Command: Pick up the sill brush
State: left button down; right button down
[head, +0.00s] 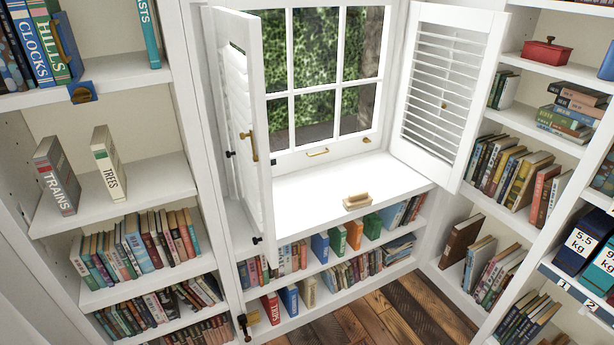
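The sill brush (357,201) is a small tan wooden block with a handle-like top. It lies on the white window sill (310,205), close to the sill's front edge and right of its middle. Nothing covers it. Neither of my grippers is in view.
The window (325,80) has an open left shutter (238,130) and an open louvred right shutter (447,90) standing over the sill's ends. Bookshelves flank the window, and more books (340,238) fill the shelves below the sill. Wooden floor (385,315) is clear in front.

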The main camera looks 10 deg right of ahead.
aim_at(354, 201)
jog(key=i+z, duration=0.25)
jog(key=i, duration=0.4)
jog(key=i+z, duration=0.25)
jog(key=i, duration=0.45)
jog(key=k+l+u, duration=0.1)
jog(key=l, duration=0.25)
jog(key=k+l+u, duration=0.1)
jog(key=l, duration=0.25)
jog(key=k+l+u, duration=0.15)
jog(key=k+l, duration=0.15)
